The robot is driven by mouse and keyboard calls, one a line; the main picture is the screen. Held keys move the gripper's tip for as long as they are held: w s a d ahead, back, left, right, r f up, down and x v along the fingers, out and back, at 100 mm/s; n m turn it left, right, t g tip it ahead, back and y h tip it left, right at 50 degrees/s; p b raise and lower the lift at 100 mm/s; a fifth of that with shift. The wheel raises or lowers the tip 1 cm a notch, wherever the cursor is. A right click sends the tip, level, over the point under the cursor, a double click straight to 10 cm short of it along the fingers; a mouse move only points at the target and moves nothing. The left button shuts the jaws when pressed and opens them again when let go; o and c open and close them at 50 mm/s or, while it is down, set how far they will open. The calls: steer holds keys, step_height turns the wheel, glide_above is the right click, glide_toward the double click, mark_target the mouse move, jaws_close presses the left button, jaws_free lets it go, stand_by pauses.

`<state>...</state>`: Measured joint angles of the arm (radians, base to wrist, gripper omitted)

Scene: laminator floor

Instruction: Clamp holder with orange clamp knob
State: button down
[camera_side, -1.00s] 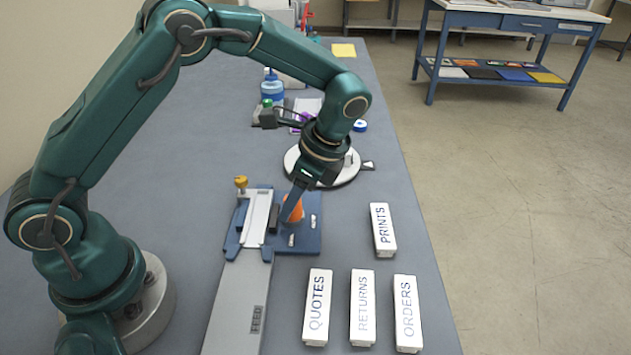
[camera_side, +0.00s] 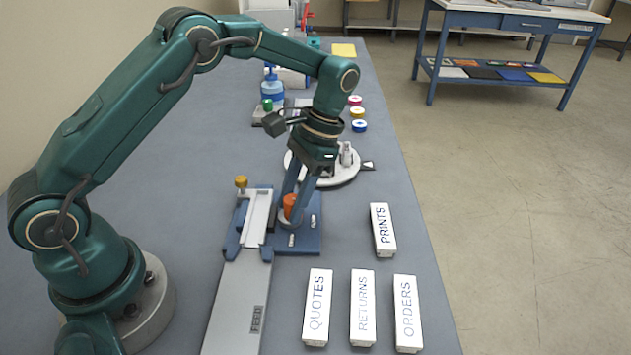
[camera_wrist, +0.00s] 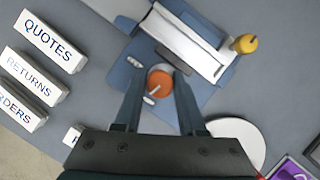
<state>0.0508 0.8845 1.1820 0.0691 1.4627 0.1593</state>
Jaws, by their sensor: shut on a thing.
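The orange clamp knob (camera_side: 290,203) stands on the blue plate of the clamp holder (camera_side: 311,240). My gripper (camera_side: 291,212) points down over the plate, its two fingers shut on the knob. In the wrist view the orange knob (camera_wrist: 160,84) shows between the two fingertips (camera_wrist: 158,74), with a small pale pin beside it. A silver bar (camera_side: 257,218) with blue ends lies across the left part of the holder, and a yellow knob (camera_side: 241,182) stands at its far end.
White blocks marked PRINTS (camera_side: 382,230), QUOTES (camera_side: 317,307), RETURNS (camera_side: 362,308) and ORDERS (camera_side: 407,313) lie to the right and front. A grey FEED strip (camera_side: 236,305) runs toward the front. A round white plate (camera_side: 345,176) stands just behind my gripper.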

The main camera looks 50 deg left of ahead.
mark_target(293, 198)
steer(key=shift+n+h, duration=0.3)
steer(key=shift+n, duration=0.3)
steer(key=c, duration=0.5)
jaws_free()
steer(key=shift+r, duration=0.1)
steer(key=shift+v, duration=2.5)
